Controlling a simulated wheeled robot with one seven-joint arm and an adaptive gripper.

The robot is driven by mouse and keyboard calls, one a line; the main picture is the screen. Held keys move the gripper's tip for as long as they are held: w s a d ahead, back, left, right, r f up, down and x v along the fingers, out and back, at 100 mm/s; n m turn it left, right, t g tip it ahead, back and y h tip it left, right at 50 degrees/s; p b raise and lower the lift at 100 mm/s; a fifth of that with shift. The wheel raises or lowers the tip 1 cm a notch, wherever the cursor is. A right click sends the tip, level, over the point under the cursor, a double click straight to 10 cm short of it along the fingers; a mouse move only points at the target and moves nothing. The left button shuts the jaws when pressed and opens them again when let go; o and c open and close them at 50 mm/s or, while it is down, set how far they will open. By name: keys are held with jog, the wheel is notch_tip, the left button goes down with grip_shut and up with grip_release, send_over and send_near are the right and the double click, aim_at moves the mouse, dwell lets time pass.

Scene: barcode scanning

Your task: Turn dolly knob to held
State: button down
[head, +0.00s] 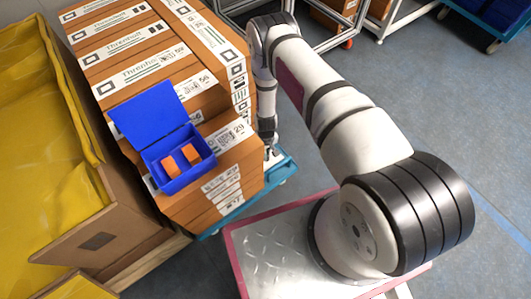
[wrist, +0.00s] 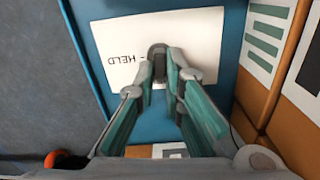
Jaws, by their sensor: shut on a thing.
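The dolly (head: 281,172) is a blue platform under the stacked cartons; its blue surface (wrist: 88,42) also shows in the wrist view. A white label (wrist: 198,32) on it carries the upside-down word HELD with a short dash beside the knob. The dark grey knob (wrist: 158,50) sits on the label, right of that word. My gripper (wrist: 159,72) has its teal fingers closed around the knob, one on each side. In the head view my gripper (head: 268,152) is low beside the carton stack and small. The fingers partly cover the knob, so its pointing direction is unclear.
Orange-brown cartons (head: 150,60) with white labels stand close to the left of my arm. An open blue box (head: 158,112) with orange items lies on them. A large carton with yellow lining (head: 40,110) stands far left. Open floor (head: 420,95) lies to the right.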

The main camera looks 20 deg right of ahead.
jog(key=m+b, duration=0.1)
jog(key=m, duration=0.3)
jog(key=shift+d+b, duration=0.15)
jog(key=shift+b, duration=0.2)
jog(key=m+b, duration=0.1)
jog(key=m, duration=0.3)
jog(key=shift+d, duration=0.15)
jog(key=m+b, duration=0.1)
jog(key=m, duration=0.3)
jog(key=shift+s+d+m, duration=0.1)
jog(key=shift+m, duration=0.2)
jog(key=shift+s+m+b, duration=0.1)
jog(key=shift+m+b, duration=0.5)
jog(key=shift+m, duration=1.4)
jog(key=shift+d, duration=0.1)
jog(key=c, duration=1.7)
grip_release()
